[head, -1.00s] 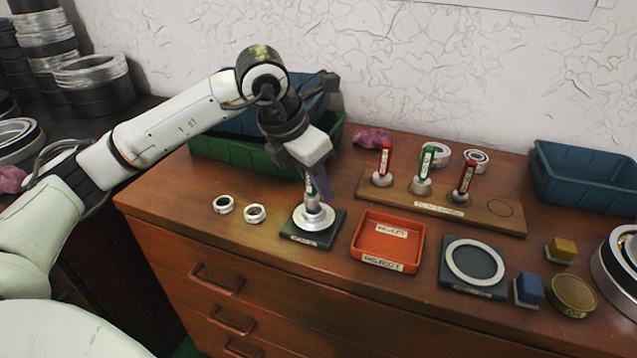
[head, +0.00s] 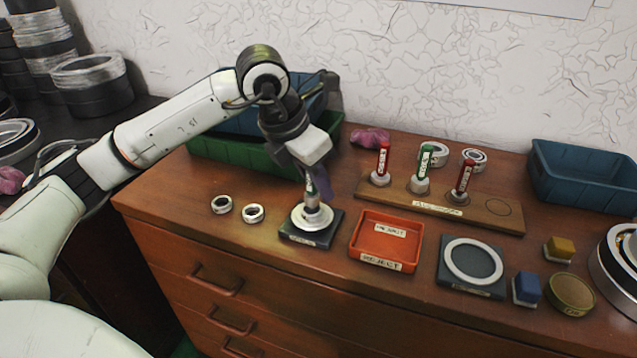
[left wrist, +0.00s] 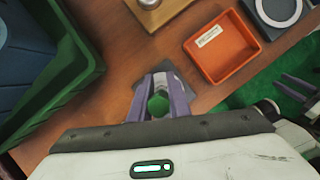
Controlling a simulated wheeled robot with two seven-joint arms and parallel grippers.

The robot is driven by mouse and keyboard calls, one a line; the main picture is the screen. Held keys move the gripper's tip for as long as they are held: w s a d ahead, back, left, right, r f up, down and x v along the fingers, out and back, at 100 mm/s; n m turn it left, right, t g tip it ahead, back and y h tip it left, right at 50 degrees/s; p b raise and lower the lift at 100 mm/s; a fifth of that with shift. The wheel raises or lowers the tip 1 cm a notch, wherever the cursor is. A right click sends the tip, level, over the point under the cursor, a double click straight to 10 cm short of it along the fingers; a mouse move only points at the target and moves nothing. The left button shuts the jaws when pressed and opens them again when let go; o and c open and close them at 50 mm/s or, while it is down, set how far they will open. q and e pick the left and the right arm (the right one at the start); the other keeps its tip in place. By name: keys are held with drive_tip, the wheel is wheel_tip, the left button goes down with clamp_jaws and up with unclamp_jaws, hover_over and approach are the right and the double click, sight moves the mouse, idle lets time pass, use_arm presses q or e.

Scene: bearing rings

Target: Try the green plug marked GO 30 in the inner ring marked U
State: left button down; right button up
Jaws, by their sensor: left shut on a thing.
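My left gripper (head: 311,180) is shut on a green plug (head: 311,193) and holds it upright at the bearing ring (head: 312,217). The silver ring lies flat on a dark square stand (head: 325,237). The plug's metal lower end meets the middle of the ring; how deep it sits is hidden. In the left wrist view the plug's green top (left wrist: 158,104) shows between the two purple fingers, and the ring is hidden. I cannot read the plug's marking or the stand's label. My right gripper does not show in the head view.
A wooden rack (head: 470,212) holds two red plugs and a green one, with an empty circle at its right. An orange reject tray (head: 360,262) lies right of the stand. Two small rings (head: 221,204) lie left. A green bin (head: 215,152) stands behind my arm.

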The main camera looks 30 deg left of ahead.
use_arm(q)
drive_tip(key=shift+f, duration=0.1)
drive_tip(key=shift+f, duration=0.15)
drive_tip(key=shift+f+b, duration=0.5)
drive_tip(key=shift+b, duration=0.1)
idle(0.3)
drive_tip(key=shift+r, duration=0.1)
drive_tip(key=shift+r+p, duration=1.05)
drive_tip(key=shift+r, duration=0.3)
drive_tip(key=shift+r+p, duration=0.5)
drive_tip(key=shift+r, duration=0.15)
drive_tip(key=shift+r+p, duration=0.5)
drive_tip(key=shift+r, duration=0.15)
